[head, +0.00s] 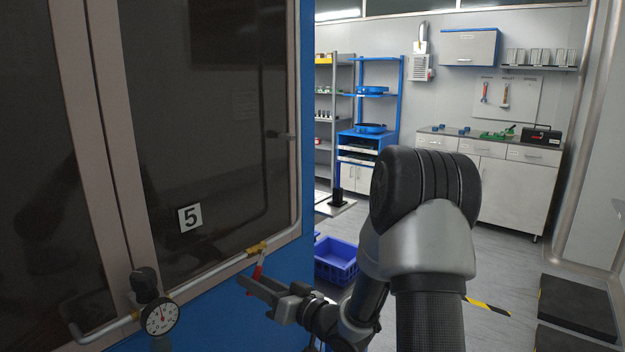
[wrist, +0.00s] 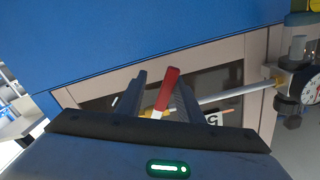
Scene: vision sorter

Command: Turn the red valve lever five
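The red valve lever (head: 258,271) sits on a brass valve (head: 257,248) in a pipe along the bottom edge of the blue cabinet. A label "5" (head: 190,218) is on the dark pane above it. In the head view my gripper (head: 256,284) is at the lever, its fingers reaching left. In the wrist view the red lever (wrist: 167,90) stands between the two spread fingers of my gripper (wrist: 160,92), with a gap visible on the left side. Contact with the right finger cannot be made out. The valve body is partly hidden by the fingers.
A pressure gauge (head: 161,317) with a black knob is on the pipe (head: 208,273) to the left. A blue crate (head: 336,262) stands on the floor behind my arm. Dark platforms (head: 577,304) lie at the right. Workbench and shelves stand at the back.

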